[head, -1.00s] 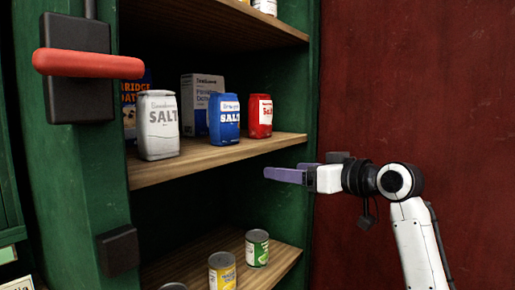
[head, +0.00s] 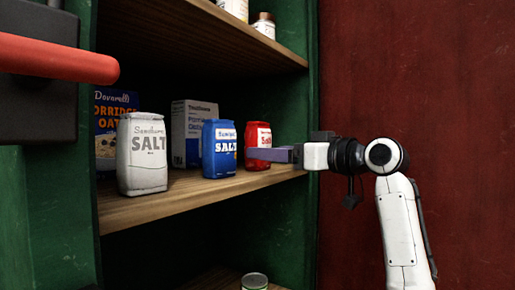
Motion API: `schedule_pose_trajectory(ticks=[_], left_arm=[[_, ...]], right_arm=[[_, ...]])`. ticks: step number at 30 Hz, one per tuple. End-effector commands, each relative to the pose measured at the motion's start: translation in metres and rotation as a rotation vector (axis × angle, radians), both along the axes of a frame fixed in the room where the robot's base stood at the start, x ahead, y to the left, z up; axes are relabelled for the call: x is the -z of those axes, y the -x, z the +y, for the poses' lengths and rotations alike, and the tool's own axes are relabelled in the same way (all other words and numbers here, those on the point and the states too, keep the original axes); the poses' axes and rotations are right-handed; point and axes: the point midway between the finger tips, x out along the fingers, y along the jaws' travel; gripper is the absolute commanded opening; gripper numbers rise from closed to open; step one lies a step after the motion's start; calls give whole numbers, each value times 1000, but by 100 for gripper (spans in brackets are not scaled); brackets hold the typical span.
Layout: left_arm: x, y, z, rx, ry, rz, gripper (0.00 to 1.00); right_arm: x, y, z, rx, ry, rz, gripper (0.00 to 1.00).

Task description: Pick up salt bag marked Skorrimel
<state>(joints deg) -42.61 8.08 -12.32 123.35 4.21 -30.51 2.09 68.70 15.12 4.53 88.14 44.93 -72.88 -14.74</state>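Three salt bags stand upright in a row on the middle shelf (head: 215,187): a white bag (head: 142,158) at the left, a blue bag (head: 219,150) in the middle and a red bag (head: 258,138) at the right. The small brand names are too blurred for me to tell which one reads Skorrimel. My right gripper (head: 268,154) reaches in from the right at shelf height. Its purple fingers overlap the lower part of the red bag in the picture. The fingers show side-on, so their gap and any contact are hidden. My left gripper is out of view.
Behind the bags stand a porridge oats box (head: 112,115) and a pale carton (head: 186,125). Jars (head: 264,25) stand on the upper shelf. A tin (head: 254,281) shows below. A red handle (head: 60,58) juts out at the left. A green side panel (head: 300,105) flanks the shelf at right.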

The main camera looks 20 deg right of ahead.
Motion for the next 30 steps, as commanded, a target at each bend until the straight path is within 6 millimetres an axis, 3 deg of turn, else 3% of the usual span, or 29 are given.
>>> schedule_pose_trajectory(ticks=[12, 20, 30], left_arm=[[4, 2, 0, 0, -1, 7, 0], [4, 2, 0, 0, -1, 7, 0], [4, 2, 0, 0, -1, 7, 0]], right_arm=[[-2, -44, 23, 0, -2, 1, 74], [-1, -47, 24, 1, 0, 0, 74], [-1, -46, 24, 1, -1, 0, 19]])
